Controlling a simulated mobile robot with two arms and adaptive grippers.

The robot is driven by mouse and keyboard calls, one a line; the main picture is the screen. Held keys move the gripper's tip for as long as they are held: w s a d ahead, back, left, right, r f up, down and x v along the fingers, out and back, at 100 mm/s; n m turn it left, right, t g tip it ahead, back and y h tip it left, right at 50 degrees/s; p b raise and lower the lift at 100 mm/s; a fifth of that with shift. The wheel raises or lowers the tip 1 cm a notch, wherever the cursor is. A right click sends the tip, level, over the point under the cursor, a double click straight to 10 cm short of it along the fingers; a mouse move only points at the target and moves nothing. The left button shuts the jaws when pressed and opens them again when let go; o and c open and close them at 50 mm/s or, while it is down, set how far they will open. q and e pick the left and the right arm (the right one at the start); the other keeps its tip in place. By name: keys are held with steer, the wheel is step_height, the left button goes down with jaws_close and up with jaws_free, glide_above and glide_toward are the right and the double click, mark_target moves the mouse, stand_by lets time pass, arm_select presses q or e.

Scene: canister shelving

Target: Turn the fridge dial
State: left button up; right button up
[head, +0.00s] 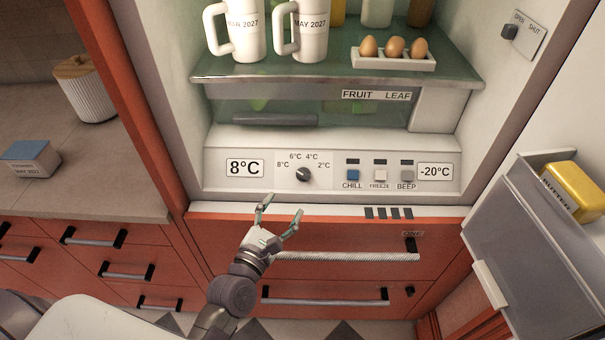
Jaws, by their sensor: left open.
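The fridge dial (303,174) is a small dark round knob on the white control panel (437,187). Labels 8°C, 6°C, 4°C and 2°C are printed around it. A display at the panel's left (245,168) reads 8°C. My left gripper (279,210) is open and empty, below and slightly left of the dial, in front of the panel's lower edge. It is apart from the dial. My right gripper is not in view.
CHILL (353,175), FREEZE (380,175) and BEEP (407,174) buttons sit right of the dial. A glass shelf (330,75) with jugs (313,35) and eggs is above. The open door bin (525,240) is at the right. Drawer handles (345,257) lie below.

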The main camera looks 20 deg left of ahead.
mark_target(303, 175)
arm_select(q)
steer(key=w, duration=0.3)
steer(key=w+p, duration=0.1)
steer(key=w, duration=0.2)
steer(key=w+d+p, duration=0.1)
steer(key=w, duration=0.3)
steer(key=shift+w+d, duration=0.15)
steer(key=shift+w, duration=0.5)
steer(key=c, duration=1.2)
